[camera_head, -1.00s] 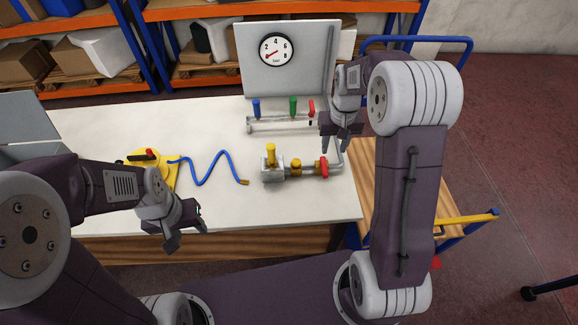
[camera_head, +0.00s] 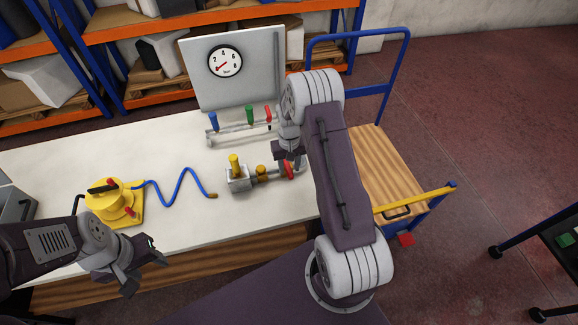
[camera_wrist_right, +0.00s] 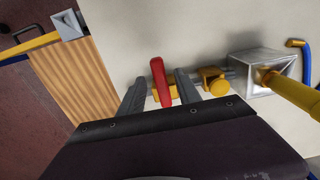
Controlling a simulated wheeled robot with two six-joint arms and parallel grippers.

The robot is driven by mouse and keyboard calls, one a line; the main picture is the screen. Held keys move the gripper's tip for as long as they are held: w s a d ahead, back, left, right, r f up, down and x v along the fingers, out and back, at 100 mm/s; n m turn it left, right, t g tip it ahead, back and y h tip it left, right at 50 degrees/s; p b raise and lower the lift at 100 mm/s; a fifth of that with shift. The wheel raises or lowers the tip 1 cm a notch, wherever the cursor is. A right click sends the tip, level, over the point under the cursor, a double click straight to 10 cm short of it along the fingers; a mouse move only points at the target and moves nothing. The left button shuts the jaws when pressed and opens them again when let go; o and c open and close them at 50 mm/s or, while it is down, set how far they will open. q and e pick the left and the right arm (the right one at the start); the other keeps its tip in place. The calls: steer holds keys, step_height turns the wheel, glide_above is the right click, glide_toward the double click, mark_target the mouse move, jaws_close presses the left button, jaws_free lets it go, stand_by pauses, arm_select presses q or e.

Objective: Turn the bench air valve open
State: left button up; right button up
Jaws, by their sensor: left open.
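The bench air valve has a red handle (camera_head: 288,170) at the right end of a short pipe run on the table. In the right wrist view the red handle (camera_wrist_right: 160,84) stands between the two fingers of my right gripper (camera_wrist_right: 160,88). That gripper is open, with a gap on each side of the handle. In the head view my right gripper (camera_head: 289,157) is just above the valve and partly hides it. My left gripper (camera_head: 146,270) is open and empty, off the table's front edge. A pressure gauge (camera_head: 225,61) on the grey panel has its needle at the low end.
A grey block with a yellow post (camera_head: 234,164) and a brass fitting (camera_wrist_right: 213,79) sit left of the valve. Behind is a rack with blue, green and red levers (camera_head: 250,116). A yellow device (camera_head: 113,204) and blue hose (camera_head: 180,187) lie left. A wooden-topped cart (camera_head: 385,180) stands right.

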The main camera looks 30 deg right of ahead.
steer(key=shift+f, duration=0.5)
steer(key=shift+s, duration=0.1)
jaws_close()
steer(key=shift+r, duration=0.1)
stand_by(0.9)
